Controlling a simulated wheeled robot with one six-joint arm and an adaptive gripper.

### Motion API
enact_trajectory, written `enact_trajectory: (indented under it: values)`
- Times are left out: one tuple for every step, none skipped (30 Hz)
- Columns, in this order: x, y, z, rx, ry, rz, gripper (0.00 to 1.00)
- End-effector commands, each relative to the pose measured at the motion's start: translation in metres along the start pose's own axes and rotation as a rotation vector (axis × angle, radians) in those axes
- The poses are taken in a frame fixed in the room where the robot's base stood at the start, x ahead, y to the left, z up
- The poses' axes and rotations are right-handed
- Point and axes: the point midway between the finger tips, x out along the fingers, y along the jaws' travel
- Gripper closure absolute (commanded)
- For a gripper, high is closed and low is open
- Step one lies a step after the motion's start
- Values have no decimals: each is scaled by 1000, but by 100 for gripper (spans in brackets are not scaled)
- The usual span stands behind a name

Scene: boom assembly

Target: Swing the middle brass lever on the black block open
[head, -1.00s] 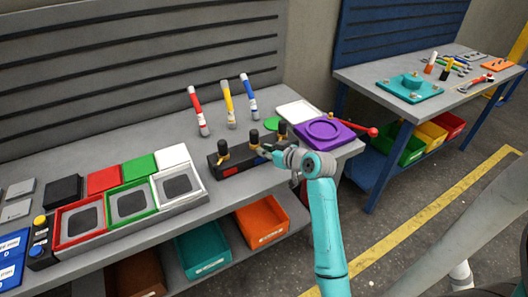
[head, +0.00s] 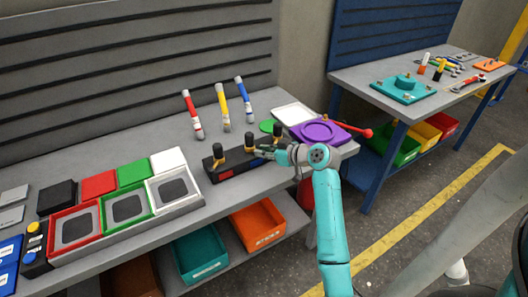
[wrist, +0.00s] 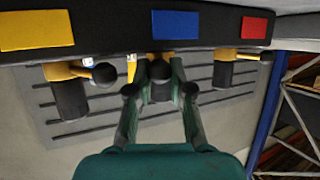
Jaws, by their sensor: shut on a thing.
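The black block (head: 236,168) stands on the grey bench in the head view. It carries three brass levers with black ends. The middle lever (head: 249,139) stands up behind my gripper (head: 264,150), which reaches in from the right. In the wrist view, the block (wrist: 110,30) spans the top with yellow, blue and red patches. My gripper (wrist: 160,90) has its two fingers on either side of the middle lever's black end (wrist: 159,82), below the blue patch, and is shut on it. Much of that lever's brass is hidden.
Brass levers stand on both sides, one left (wrist: 70,90) and one right (wrist: 224,68), close to my fingers. Red, yellow and blue markers (head: 223,108) stand behind the block. A purple plate (head: 316,132) lies right, and framed trays (head: 126,207) lie left.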

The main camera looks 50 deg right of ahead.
Motion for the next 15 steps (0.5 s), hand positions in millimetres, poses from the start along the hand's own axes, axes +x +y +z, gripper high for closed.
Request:
enact_trajectory:
  values:
    - [0,0,1,1,-1,0,100]
    - [0,0,1,1,-1,0,100]
    - [1,0,1,1,-1,0,100]
    - [0,0,1,1,-1,0,100]
    - [1,0,1,1,-2,0,77]
    - [0,0,1,1,-2,0,67]
    - [0,0,1,1,-1,0,60]
    - [0,0,1,1,-1,0,53]
    - [0,0,1,1,-1,0,53]
    - [0,0,1,1,-1,0,53]
    - [0,0,0,1,-1,0,53]
    - [0,0,0,1,-1,1,53]
    - [0,0,0,1,-1,1,53]
    - [0,0,0,1,-1,1,53]
    - [0,0,0,1,-1,1,53]
